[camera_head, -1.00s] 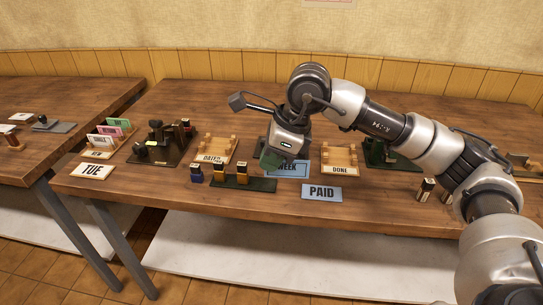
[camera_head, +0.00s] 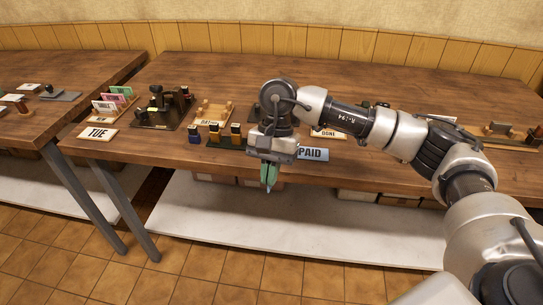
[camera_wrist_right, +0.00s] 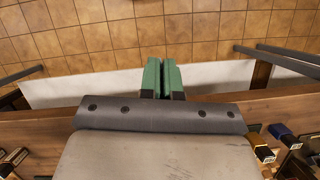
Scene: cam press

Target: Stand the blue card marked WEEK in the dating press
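My right gripper (camera_head: 268,176) hangs in front of the table's front edge, green fingers pointing down. In the right wrist view its fingers (camera_wrist_right: 163,78) lie close together, shut, with no card visible between them. The WEEK card cannot be seen now; my right wrist covers the place where it lay. A black machine with a lever on a dark base (camera_head: 163,108), which looks like the dating press, stands at the table's left. A light blue card marked PAID (camera_head: 313,154) lies near the front edge, partly behind my wrist. My left gripper is not in view.
A TUE card (camera_head: 98,133) and a rack of coloured cards (camera_head: 112,101) are at the left. The wooden DATED rack (camera_head: 213,113) and several dark stamps with yellow bands (camera_head: 214,134) stand left of my wrist. The DONE rack (camera_head: 328,133) is partly hidden behind my arm.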

